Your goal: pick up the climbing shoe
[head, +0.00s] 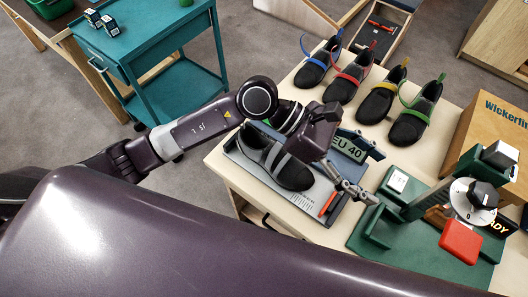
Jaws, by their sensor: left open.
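Several more dark shoes stand in a row behind, with blue (316,66), red (343,84), yellow (377,101) and green (409,126) straps. My right gripper is not in view.
A green test device (395,238) with a dial and a red block (461,241) stands at the right of the pale table (236,178). A wooden box (489,137) stands behind it. A teal cart (150,50) is at the left.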

